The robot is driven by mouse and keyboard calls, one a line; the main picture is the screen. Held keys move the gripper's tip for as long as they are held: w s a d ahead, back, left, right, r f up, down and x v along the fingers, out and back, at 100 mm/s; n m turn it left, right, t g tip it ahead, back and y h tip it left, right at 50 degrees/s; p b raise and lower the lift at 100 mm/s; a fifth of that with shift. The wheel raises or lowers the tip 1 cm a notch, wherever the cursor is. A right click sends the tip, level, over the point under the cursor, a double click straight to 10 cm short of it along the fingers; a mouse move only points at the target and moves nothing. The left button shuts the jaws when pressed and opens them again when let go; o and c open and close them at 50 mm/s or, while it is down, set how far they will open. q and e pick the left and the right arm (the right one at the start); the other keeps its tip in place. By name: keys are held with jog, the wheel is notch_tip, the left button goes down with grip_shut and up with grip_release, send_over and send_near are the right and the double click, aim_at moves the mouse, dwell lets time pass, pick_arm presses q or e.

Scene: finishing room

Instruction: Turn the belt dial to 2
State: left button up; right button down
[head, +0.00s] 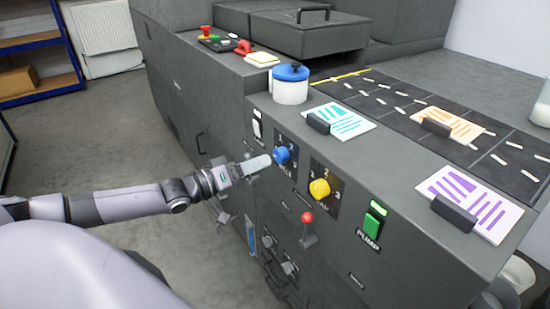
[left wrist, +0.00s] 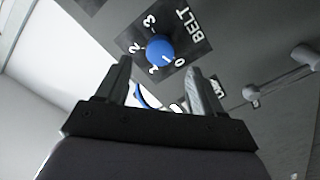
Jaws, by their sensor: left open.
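The belt dial is a blue round knob (head: 282,155) on a dark plate on the front of the grey machine. In the left wrist view the blue knob (left wrist: 160,47) sits beside the word BELT and white numbers from 0 to 3. A small white mark shows on the knob's lower side, towards the low numbers; the exact setting is hard to read. My left gripper (head: 262,162) is in front of the dial. In the left wrist view its two fingers (left wrist: 158,68) are apart, with the knob just beyond the gap and nothing held. My right gripper is not seen.
A yellow dial (head: 319,188), a red-knobbed lever (head: 307,218) and a green pump switch (head: 373,222) are on the same front, right of the belt dial. A white switch (head: 257,128) is to its left. A blue-lidded pot (head: 290,85) stands above.

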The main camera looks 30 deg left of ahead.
aim_at(277, 157)
pick_arm(q)
jog(key=shift+x, duration=2.85)
jog(key=c, duration=1.1)
